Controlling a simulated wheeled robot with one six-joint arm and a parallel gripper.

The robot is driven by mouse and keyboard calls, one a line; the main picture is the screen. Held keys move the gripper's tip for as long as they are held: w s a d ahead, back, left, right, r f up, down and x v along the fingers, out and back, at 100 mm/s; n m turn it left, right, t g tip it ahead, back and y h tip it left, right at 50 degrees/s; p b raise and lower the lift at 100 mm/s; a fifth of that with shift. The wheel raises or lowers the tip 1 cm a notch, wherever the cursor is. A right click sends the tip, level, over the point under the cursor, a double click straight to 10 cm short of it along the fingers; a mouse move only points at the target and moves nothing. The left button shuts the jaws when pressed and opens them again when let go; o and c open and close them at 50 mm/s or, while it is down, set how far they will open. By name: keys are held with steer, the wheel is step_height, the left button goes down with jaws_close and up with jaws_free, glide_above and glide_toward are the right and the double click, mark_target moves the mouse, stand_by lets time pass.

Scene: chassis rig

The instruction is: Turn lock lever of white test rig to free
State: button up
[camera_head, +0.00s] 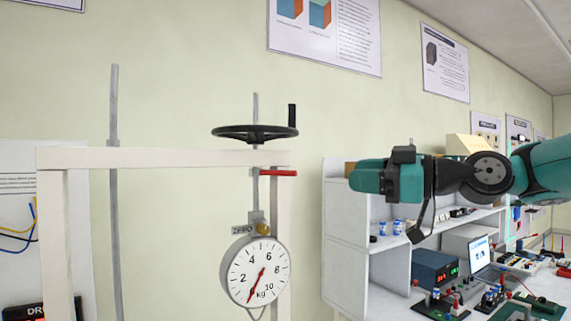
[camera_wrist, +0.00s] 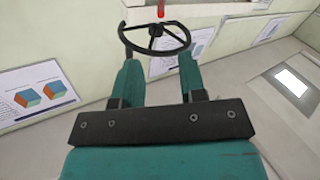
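The white test rig (camera_head: 150,157) stands at the left in the head view, a pale frame with a crossbar. A red lever (camera_head: 280,173) sticks out level to the right, just below the crossbar and under the black handwheel (camera_head: 252,133). In the wrist view the handwheel (camera_wrist: 156,39) shows ahead of the fingertips, with the red lever (camera_wrist: 161,9) beyond it, partly cut off by the top edge. My gripper (camera_head: 354,177) is to the right of the lever, apart from it, pointing left. In the wrist view its fingers (camera_wrist: 158,66) are spread with nothing between them.
A round dial gauge (camera_head: 258,271) hangs below the lever. A vertical grey rod (camera_head: 115,200) stands at the left of the frame. A white shelf unit (camera_head: 341,240) and a bench with a laptop (camera_head: 483,255) and instruments are at the right. The space between gripper and lever looks clear.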

mark_target(285, 173)
steer(key=p+x, duration=0.7)
steer(key=x, duration=0.8)
steer(key=shift+r+p, duration=0.1)
steer(key=shift+p, duration=0.3)
steer(key=shift+w+a, duration=0.15)
steer(key=shift+a, duration=0.15)
steer(key=shift+c, duration=0.2)
jaws_close()
